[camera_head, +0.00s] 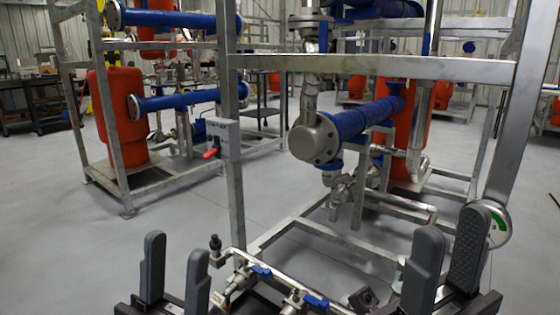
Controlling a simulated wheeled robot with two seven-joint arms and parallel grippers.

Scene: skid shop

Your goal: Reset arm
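My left gripper (177,248) is at the lower left, with its two dark grey fingers upright and apart. My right gripper (452,225) is at the lower right, also with its fingers apart and pointing up. Both grippers are open, and I see nothing between their fingers. The lower parts of both arms are cut off by the bottom edge. No separate object of the task can be made out.
A galvanized steel frame (370,67) stands ahead, carrying a blue pipe vessel (362,120). A grey switch box with a red handle (223,138) is on its upright. Valve piping with blue handles (262,271) lies between my grippers. A round gauge (499,226) is beside my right gripper. Grey floor (60,220) is clear at left.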

